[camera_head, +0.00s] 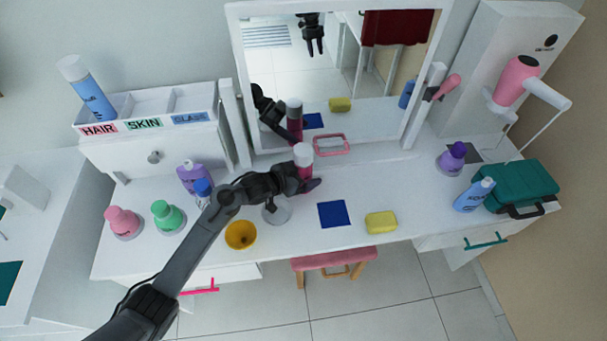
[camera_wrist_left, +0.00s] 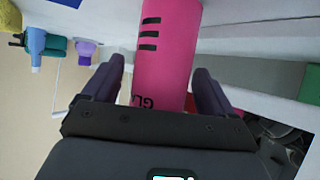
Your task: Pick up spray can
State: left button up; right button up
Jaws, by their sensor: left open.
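The spray can (camera_head: 303,158) is pink with a white cap and stands on the white vanity in front of the mirror. In the left wrist view its pink body (camera_wrist_left: 167,50) with dark stripes fills the space ahead of my fingers. My left gripper (camera_head: 305,184) is at the can's lower body, and its fingers hide part of the can. In the left wrist view the fingers of my left gripper (camera_wrist_left: 160,85) are open, one on each side of the can, with gaps visible. My right gripper does not show directly.
A clear round dish (camera_head: 277,211) and a yellow bowl (camera_head: 240,234) sit near my left arm. A blue square (camera_head: 333,214) and a yellow sponge (camera_head: 381,222) lie to the right. The mirror (camera_head: 345,80) stands behind. Several bottles stand at left.

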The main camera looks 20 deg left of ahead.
pick_arm(q)
jog(key=c, duration=1.1)
jog(key=shift+c, duration=0.6)
jog(key=shift+r, duration=0.15)
